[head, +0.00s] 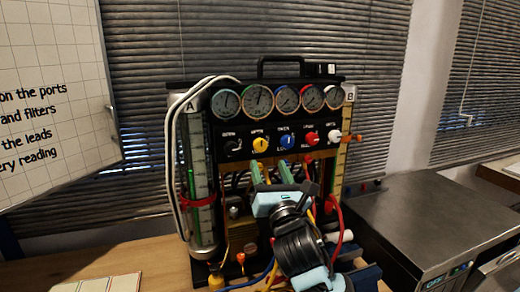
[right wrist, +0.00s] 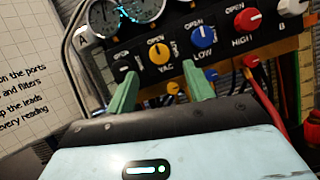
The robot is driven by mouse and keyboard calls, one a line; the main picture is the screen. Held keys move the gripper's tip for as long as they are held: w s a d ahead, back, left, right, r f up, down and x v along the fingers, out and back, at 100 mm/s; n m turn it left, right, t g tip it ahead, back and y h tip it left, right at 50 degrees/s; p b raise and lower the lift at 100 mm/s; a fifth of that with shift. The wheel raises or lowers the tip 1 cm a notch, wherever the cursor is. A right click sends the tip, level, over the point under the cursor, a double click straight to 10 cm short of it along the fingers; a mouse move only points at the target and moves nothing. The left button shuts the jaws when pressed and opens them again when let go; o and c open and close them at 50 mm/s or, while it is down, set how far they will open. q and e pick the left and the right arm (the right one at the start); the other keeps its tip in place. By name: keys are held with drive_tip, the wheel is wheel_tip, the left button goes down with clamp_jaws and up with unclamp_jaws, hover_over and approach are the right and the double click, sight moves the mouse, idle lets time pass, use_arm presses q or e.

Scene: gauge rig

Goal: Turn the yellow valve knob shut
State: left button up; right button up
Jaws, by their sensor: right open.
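The yellow valve knob (head: 260,144) sits in the row of knobs on the rig's black panel, under the gauges. In the right wrist view the yellow knob (right wrist: 158,54) has "OPEN" above it and "VAC" below it. Its exact pointer angle is too small to tell. My right gripper (head: 269,168) is open and empty, its two green fingers pointing up at the panel just below the knob. In the right wrist view the fingers of the right gripper (right wrist: 161,74) stand apart, one to each side below the knob, with no visible contact. My left gripper is not in view.
A blue knob (head: 287,141) and a red knob (head: 310,138) sit to the right, a black knob (head: 233,145) to the left. Hoses and leads crowd below the panel. A glass column (head: 201,190) stands at left. A grey metal box (head: 430,225) stands at right.

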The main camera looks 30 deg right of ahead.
sight(261, 148)
drive_tip(key=x, duration=0.7)
drive_tip(key=shift+w+p, duration=0.2)
drive_tip(key=shift+p, duration=0.1)
drive_tip(key=shift+c, duration=0.4)
drive_tip(key=c, duration=0.9)
